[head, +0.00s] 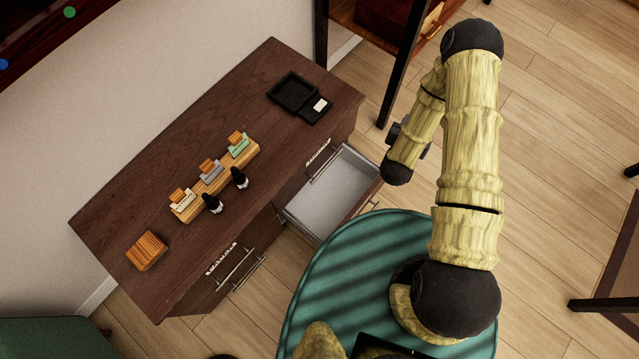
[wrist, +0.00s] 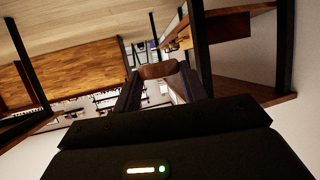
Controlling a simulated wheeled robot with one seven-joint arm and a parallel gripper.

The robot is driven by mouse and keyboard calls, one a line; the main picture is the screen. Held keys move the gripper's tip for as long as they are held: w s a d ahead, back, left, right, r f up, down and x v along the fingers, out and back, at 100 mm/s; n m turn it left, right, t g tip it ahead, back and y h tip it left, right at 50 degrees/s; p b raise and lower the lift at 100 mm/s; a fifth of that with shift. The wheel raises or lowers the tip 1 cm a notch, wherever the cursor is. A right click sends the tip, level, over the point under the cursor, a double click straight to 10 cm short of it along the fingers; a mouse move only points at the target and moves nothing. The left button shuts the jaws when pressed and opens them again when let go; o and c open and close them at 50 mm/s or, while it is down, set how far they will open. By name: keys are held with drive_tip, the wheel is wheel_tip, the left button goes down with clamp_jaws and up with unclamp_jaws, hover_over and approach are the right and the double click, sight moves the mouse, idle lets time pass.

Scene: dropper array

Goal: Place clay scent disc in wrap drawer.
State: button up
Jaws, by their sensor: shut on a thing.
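The clay scent disc (wrist: 158,69) is a brown, rounded piece. In the wrist view my gripper (wrist: 158,80) is shut on it, with a dark finger on either side. In the head view the disc is hidden behind my arm, and only a dark part of the gripper (head: 394,133) shows, above and right of the open drawer. That drawer (head: 333,193) is pulled out from the right part of the dark wooden cabinet (head: 110,230). Its pale grey inside looks empty. I cannot read a label that names it the wrap drawer.
On the cabinet top are a wooden rack (head: 214,180) with several small cards, two dark dropper bottles (head: 239,179) (head: 213,203), a wooden block (head: 147,251) and a black tray (head: 298,94). A dark-framed shelf (head: 400,60) stands behind my arm.

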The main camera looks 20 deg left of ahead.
drive_tip(key=s+a+f+m+h+b, duration=0.1)
drive_tip(key=a+f+b, duration=0.3)
drive_tip(key=f+b, duration=0.6)
drive_tip(key=s+a+f+h+b, duration=0.1)
drive_tip(key=s+a+f+b, duration=0.2)
drive_tip(key=f+b, duration=0.7)
drive_tip(key=s+a+f+m+h+b, duration=0.1)
drive_tip(key=s+a+f+b, duration=0.1)
drive_tip(key=a+f+b, duration=0.4)
wheel_tip(320, 180, down, 5)
drive_tip(key=b, duration=0.4)
drive_tip(key=shift+s+a+m+g, duration=0.2)
drive_tip(key=shift+m+g, duration=0.1)
drive_tip(key=shift+g, duration=0.1)
drive_tip(key=shift+r, duration=0.1)
wheel_tip(320, 180, down, 6)
drive_tip(key=b, duration=0.4)
wheel_tip(320, 180, down, 4)
drive_tip(key=b, duration=0.2)
drive_tip(key=shift+b, duration=0.3)
drive_tip(key=shift+w, duration=0.1)
